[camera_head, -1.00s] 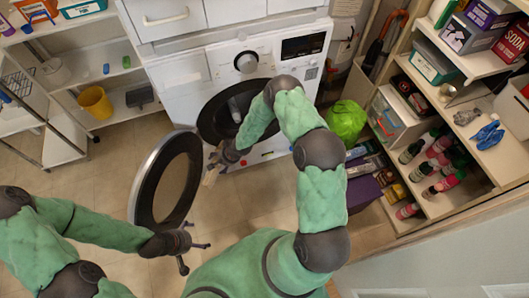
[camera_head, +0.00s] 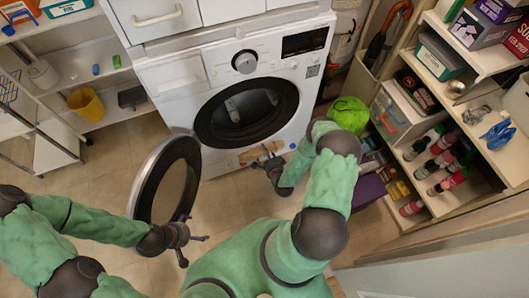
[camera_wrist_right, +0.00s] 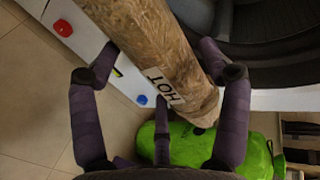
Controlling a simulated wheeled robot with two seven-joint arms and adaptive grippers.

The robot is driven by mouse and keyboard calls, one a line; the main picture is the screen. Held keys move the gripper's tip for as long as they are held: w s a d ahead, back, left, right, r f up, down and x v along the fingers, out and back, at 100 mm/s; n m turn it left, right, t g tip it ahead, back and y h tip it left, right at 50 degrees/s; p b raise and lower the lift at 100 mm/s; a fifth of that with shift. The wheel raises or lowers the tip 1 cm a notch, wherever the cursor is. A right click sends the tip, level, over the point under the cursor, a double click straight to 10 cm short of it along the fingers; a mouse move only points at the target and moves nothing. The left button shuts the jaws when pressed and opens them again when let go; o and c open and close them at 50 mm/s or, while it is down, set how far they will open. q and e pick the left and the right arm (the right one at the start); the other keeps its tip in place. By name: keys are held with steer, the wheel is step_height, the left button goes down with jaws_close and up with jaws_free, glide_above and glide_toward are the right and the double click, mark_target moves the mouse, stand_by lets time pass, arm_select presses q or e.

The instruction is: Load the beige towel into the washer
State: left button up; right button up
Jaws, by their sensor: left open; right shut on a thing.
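The white washer (camera_head: 187,76) stands at the centre with its drum opening (camera_head: 247,112) facing me. Its round door (camera_head: 149,183) is swung open to the left. My right gripper (camera_head: 268,161) is shut on the beige towel (camera_head: 258,153), just below the opening and outside the drum. In the right wrist view the rolled towel (camera_wrist_right: 145,40) lies slantwise between the fingers of that gripper (camera_wrist_right: 160,75). A white patch reading "HOT" shows near the towel's lower end. My left gripper (camera_head: 183,237) is open and empty, near the door's lower right edge.
A lime green bag (camera_head: 349,114) sits right of the washer, close to my right arm. Shelves with bottles and boxes (camera_head: 437,55) line the right. A yellow bin (camera_head: 87,103) stands on the left shelf. Floor is clear left of the door.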

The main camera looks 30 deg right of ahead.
steer(key=shift+d, duration=0.2)
steer(key=w+d+b, duration=0.1)
steer(key=w+d, duration=0.2)
steer(key=w, duration=1.3)
steer(key=w+d+b, duration=0.2)
steer(key=w+d, duration=0.2)
steer(key=w, duration=1.2)
steer(key=shift+d+b, duration=0.3)
steer(key=o, duration=1.4)
steer(key=shift+c, duration=0.2)
steer(key=shift+s, duration=0.1)
